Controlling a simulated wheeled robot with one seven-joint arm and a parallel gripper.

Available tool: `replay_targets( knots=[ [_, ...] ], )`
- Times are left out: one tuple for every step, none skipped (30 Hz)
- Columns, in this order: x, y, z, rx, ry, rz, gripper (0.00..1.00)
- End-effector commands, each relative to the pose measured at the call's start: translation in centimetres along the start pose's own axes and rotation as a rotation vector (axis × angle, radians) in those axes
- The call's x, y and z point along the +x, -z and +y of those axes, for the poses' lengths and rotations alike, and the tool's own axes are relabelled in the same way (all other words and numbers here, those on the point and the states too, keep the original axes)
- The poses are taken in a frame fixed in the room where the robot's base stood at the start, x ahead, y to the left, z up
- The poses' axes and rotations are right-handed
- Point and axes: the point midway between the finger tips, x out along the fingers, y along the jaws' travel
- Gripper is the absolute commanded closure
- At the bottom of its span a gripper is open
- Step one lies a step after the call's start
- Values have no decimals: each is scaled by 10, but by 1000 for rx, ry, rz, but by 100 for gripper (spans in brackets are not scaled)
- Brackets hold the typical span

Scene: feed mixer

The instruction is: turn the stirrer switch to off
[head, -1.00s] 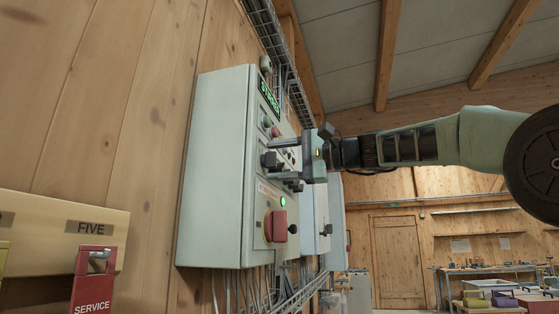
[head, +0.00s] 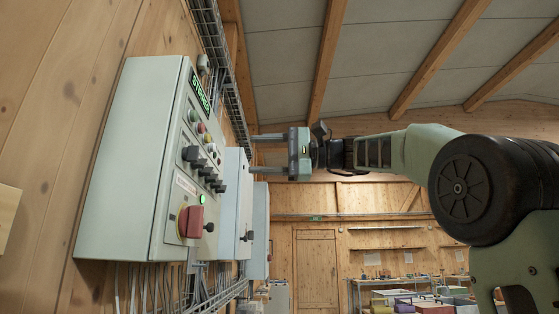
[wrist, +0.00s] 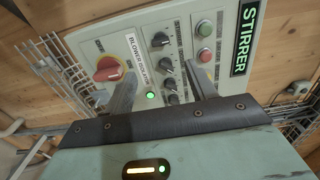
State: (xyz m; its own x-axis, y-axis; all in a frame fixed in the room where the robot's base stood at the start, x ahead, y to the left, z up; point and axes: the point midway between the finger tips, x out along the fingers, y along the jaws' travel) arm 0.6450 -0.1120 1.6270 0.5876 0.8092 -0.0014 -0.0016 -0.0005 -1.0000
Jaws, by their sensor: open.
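The grey control box (head: 128,160) with the green STIRRER label (head: 200,93) is on the wall at left in the head view. Its front has push buttons and several black knobs (head: 193,154). In the wrist view the black knobs (wrist: 160,39) form a row, with red and green buttons (wrist: 204,42) nearer the STIRRER label (wrist: 247,38). Small markings beside the knobs are unreadable, so I cannot tell which is the stirrer switch. My gripper (head: 258,153) is open and empty, its fingers pointing toward the panel, apart from it. The gripper also shows in the wrist view (wrist: 162,88).
A red rotary handle on a yellow plate (head: 190,221), labelled blower isolator in the wrist view, sits low on the box beside a lit green lamp (head: 202,199). More grey boxes (head: 233,200) stand beyond. Wire cable trays run above and below. Open room lies to the right.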

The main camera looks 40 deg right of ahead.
Motion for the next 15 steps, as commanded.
replay_targets(
  knots=[
    [-10,0,1,-1,1,3,44],
    [-15,0,1,-1,0,3,44],
    [-21,1,1,-1,0,3,44],
    [-24,1,1,-1,0,2,44],
    [-28,1,0,-1,0,2,44],
    [-31,0,0,-1,0,1,44],
    [-34,0,0,-1,0,1,44],
    [-36,0,0,-1,0,1,44],
    [-37,0,0,-1,1,1,44],
    [-38,0,0,-1,0,1,44],
    [-39,0,0,-1,0,0,44],
    [-40,0,0,-1,0,0,44],
    [-40,0,0,-1,0,0,44],
    [-40,0,0,-1,0,-1,44],
    [-40,0,0,-1,0,-1,44]
  ],
)
